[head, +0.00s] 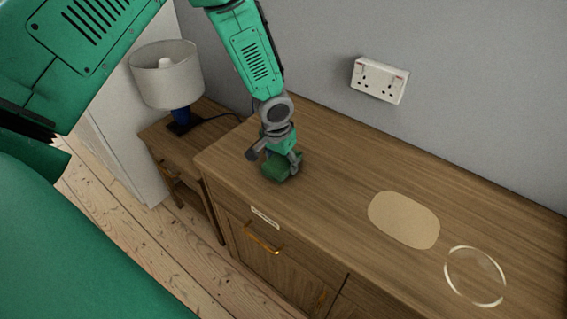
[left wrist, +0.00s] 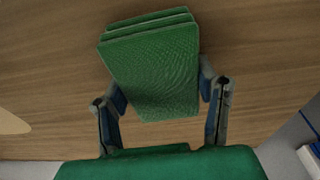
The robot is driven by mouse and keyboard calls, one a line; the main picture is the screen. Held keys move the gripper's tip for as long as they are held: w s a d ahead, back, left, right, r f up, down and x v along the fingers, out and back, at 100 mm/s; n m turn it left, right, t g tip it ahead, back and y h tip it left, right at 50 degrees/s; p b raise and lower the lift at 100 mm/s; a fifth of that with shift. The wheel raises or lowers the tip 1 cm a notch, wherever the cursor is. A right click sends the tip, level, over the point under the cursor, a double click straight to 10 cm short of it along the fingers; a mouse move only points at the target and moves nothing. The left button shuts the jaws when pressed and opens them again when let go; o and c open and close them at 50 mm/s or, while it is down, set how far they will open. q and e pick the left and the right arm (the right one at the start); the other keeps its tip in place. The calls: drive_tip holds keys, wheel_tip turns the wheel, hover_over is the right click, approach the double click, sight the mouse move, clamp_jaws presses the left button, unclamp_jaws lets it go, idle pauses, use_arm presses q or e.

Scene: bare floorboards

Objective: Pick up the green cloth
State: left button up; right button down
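The green cloth (left wrist: 155,72) is a folded, layered rectangular stack on the wooden cabinet top. In the head view the cloth (head: 277,167) sits near the cabinet's back left end, partly covered by my left gripper (head: 275,160). My left gripper points down over it with its fingers spread. In the left wrist view the fingers of my left gripper (left wrist: 161,92) stand on either side of the cloth's near part, close to its edges. I cannot tell whether they touch it. My right gripper is not in view.
A beige oval mat (head: 404,220) and a clear round glass piece (head: 475,276) lie to the right on the cabinet top (head: 335,175). A lamp (head: 168,75) stands on a lower side table (head: 160,130) at left. A wall socket (head: 380,80) is behind.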

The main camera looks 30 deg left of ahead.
sight(282, 159)
use_arm(q)
drive_tip(key=shift+a, duration=0.2)
drive_tip(key=shift+c, duration=1.1)
drive_tip(key=shift+d, duration=0.45)
drive_tip(key=shift+w+d+r, duration=0.1)
drive_tip(key=shift+d+r, duration=0.1)
drive_tip(key=shift+r, duration=0.15)
drive_tip(key=r, duration=0.6)
drive_tip(key=a+r, duration=0.1)
drive_tip(key=r, duration=0.2)
drive_tip(key=shift+p, duration=0.3)
drive_tip(key=shift+d+r, duration=0.25)
drive_tip(key=shift+d, duration=0.1)
drive_tip(key=shift+o, duration=1.4)
drive_tip(key=shift+d, duration=0.15)
drive_tip(key=shift+c, duration=1.1)
drive_tip(key=shift+d, duration=0.1)
